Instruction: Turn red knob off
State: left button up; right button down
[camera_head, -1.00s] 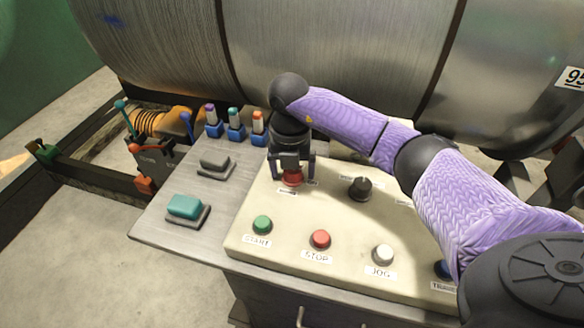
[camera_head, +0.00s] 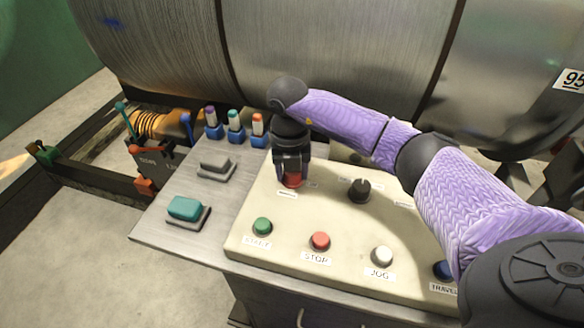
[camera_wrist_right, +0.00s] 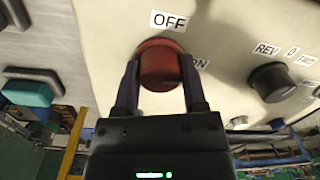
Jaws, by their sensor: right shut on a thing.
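The red knob (camera_head: 291,181) is on the cream control panel (camera_head: 330,215), at its upper left in the head view. In the right wrist view the red knob (camera_wrist_right: 160,64) sits below an "OFF" label (camera_wrist_right: 169,21), with an "ON" label (camera_wrist_right: 200,63) at its right, partly hidden by a finger. My right gripper (camera_head: 290,176) comes down on the knob from above, its fingers on either side. The wrist view shows the right gripper (camera_wrist_right: 159,82) shut on the knob. The knob's pointer mark is not visible. My left gripper is not in view.
A black selector knob (camera_head: 359,190) is right of the red knob. Green (camera_head: 262,226), red (camera_head: 320,241) and white (camera_head: 381,256) buttons line the panel's front. A teal rocker (camera_head: 184,208) is at left. A large metal drum (camera_head: 340,60) stands close behind.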

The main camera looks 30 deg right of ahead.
jog(key=n, duration=0.4)
jog(key=shift+r+p, duration=0.1)
jog(key=shift+p, duration=0.2)
jog(key=n, duration=0.8)
jog(key=shift+n, duration=0.3)
jog(key=shift+n+t, duration=0.3)
jog(key=shift+n, duration=1.5)
jog(key=shift+c, duration=0.7)
grip_release()
